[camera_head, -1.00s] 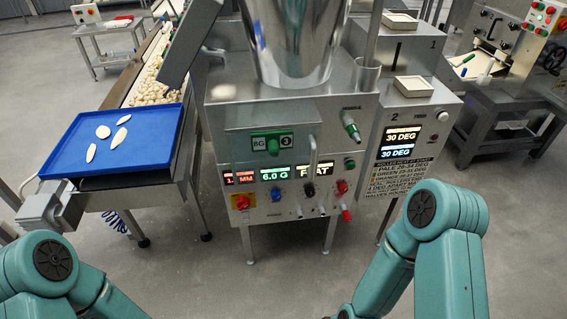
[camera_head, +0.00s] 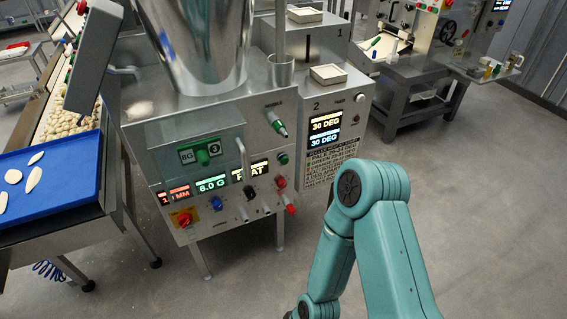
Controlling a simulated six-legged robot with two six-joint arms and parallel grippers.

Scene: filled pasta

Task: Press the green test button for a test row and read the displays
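The steel machine (camera_head: 215,130) stands in the middle-left. Its panel has a red display (camera_head: 173,195), a green display reading 6.0 G (camera_head: 212,184) and a white display (camera_head: 250,171) partly hidden by a handle. A green button (camera_head: 283,158) sits at the panel's right, above a red knob (camera_head: 280,182). Red, blue and black controls sit below the displays. My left arm is not in view.
A blue tray (camera_head: 75,200) with several pale pasta pieces lies at left, beside a conveyor of filled pasta (camera_head: 75,122). A printed notice (camera_head: 331,160) is on the side unit. Another machine on a dark stand (camera_head: 420,95) is at the back right. The floor at right is clear.

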